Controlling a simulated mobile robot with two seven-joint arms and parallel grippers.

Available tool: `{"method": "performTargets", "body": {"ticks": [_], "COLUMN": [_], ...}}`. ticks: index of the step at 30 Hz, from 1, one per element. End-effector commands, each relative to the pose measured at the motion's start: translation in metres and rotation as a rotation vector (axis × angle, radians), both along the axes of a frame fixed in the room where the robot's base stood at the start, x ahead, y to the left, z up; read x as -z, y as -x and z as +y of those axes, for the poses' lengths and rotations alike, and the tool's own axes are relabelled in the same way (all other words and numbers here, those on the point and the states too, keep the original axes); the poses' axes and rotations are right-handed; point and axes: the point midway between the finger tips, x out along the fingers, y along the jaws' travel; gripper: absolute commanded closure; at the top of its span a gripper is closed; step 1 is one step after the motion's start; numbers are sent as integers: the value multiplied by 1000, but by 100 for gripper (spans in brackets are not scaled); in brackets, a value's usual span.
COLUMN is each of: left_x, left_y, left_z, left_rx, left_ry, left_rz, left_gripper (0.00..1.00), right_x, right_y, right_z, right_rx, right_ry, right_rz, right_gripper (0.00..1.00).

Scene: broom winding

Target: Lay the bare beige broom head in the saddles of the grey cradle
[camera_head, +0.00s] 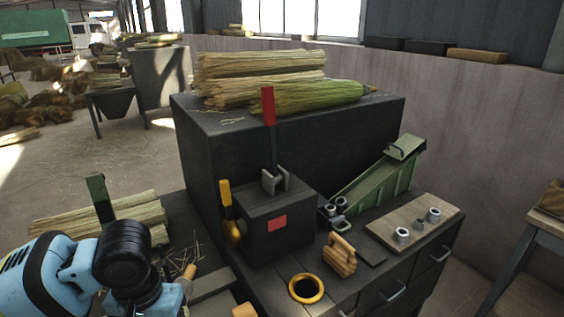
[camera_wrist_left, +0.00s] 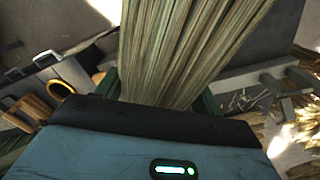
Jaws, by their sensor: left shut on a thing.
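My left arm comes in at the lower left of the head view; its fingertips are hidden there behind the blue and black wrist. In the left wrist view the beige broom head (camera_wrist_left: 185,50) is a bundle of straight straw reaching from my left gripper (camera_wrist_left: 155,112) to the top edge. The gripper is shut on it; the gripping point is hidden. Grey bars with short uprights, likely the cradle (camera_wrist_left: 245,81), lie to the right of the straw, apart from it in the picture. Whether the straw touches them cannot be told. My right gripper is in neither view.
A dark machine with a red lever (camera_head: 269,105) and a yellow-handled lever (camera_head: 226,197) stands ahead. An orange-rimmed hole (camera_head: 321,289), a wooden piece (camera_head: 340,256) and a board with metal rings (camera_head: 385,232) lie right. Straw bundles (camera_head: 65,225) lie left by a green post (camera_head: 99,196).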

Motion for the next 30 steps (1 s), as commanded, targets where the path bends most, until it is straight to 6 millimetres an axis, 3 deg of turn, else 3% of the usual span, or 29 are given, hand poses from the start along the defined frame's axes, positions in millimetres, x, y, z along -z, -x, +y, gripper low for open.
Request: {"method": "performTargets", "body": {"ticks": [10, 14, 20, 24, 30], "left_x": [0, 12, 77, 132, 189], "left_y": [0, 2, 19, 43, 79], "left_z": [0, -2, -10, -19, -30], "left_rx": [2, 38, 258, 483, 762], "left_ry": [0, -2, -6, -7, -2], "left_rz": [-2, 2, 15, 16, 9], "left_gripper": [65, 65, 65, 65, 65], "right_x": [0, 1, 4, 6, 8], "right_y": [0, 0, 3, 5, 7], "right_z": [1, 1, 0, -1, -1], "right_rx": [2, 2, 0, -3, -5], "right_ry": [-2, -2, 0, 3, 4], "right_rz": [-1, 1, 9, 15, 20], "right_gripper": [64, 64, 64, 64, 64]}}
